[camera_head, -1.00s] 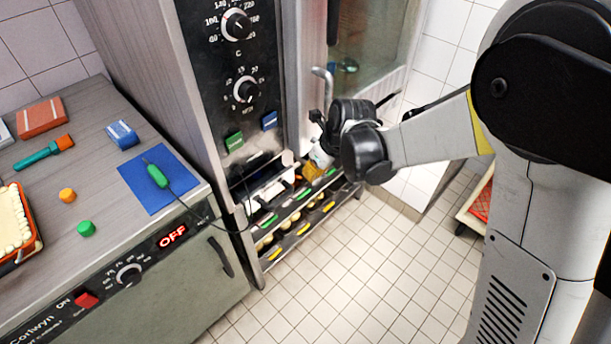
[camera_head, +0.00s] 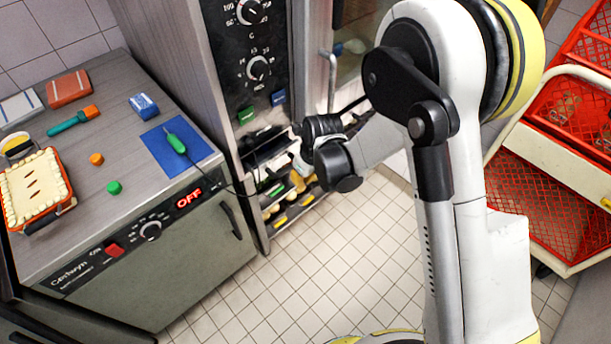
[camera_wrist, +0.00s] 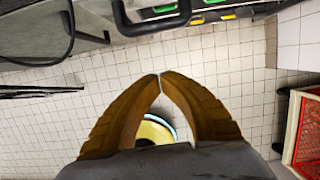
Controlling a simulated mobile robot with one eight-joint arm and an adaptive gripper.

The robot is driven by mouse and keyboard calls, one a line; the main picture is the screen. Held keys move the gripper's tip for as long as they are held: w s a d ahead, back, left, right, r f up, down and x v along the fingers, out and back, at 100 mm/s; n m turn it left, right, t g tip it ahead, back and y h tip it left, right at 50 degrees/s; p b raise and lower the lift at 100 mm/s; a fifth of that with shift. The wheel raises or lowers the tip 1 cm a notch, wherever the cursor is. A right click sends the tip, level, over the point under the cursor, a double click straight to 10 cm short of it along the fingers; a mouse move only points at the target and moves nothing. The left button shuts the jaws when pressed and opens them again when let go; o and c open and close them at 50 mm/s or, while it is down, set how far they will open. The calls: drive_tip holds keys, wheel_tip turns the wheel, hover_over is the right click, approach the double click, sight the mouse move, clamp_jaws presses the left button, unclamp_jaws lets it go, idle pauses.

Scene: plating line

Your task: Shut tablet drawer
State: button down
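Below the oven's control knobs is a low stack of shelves or drawers (camera_head: 272,190) with green and yellow tags, partly hidden by my arm. A dark and pale drawer-like part (camera_head: 262,140) sits above them in the oven's lower front. I cannot tell whether this is the tablet drawer or how far out it stands. My gripper (camera_head: 298,182), with yellow-brown fingers, is in front of the stack. In the wrist view my gripper (camera_wrist: 159,76) has its fingertips together with nothing between them. The tagged fronts (camera_wrist: 190,10) show at that view's top edge, apart from the fingertips.
A grey counter unit (camera_head: 150,270) stands at left, with a pie (camera_head: 35,188) and a blue mat (camera_head: 180,150) bearing a green-handled probe (camera_head: 176,143) whose cable hangs toward the oven. A cart with red baskets (camera_head: 545,200) stands at right. Tiled floor (camera_head: 300,270) between is clear.

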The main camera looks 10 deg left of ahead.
drive_tip(key=shift+w+a+f+b, duration=0.4)
drive_tip(key=shift+w+a+f, duration=0.15)
drive_tip(key=shift+w+a, duration=0.3)
drive_tip(key=shift+w+a+f+b, duration=0.35)
drive_tip(key=shift+w+a+f, duration=0.25)
drive_tip(key=shift+a, duration=0.4)
drive_tip(key=shift+w, duration=0.1)
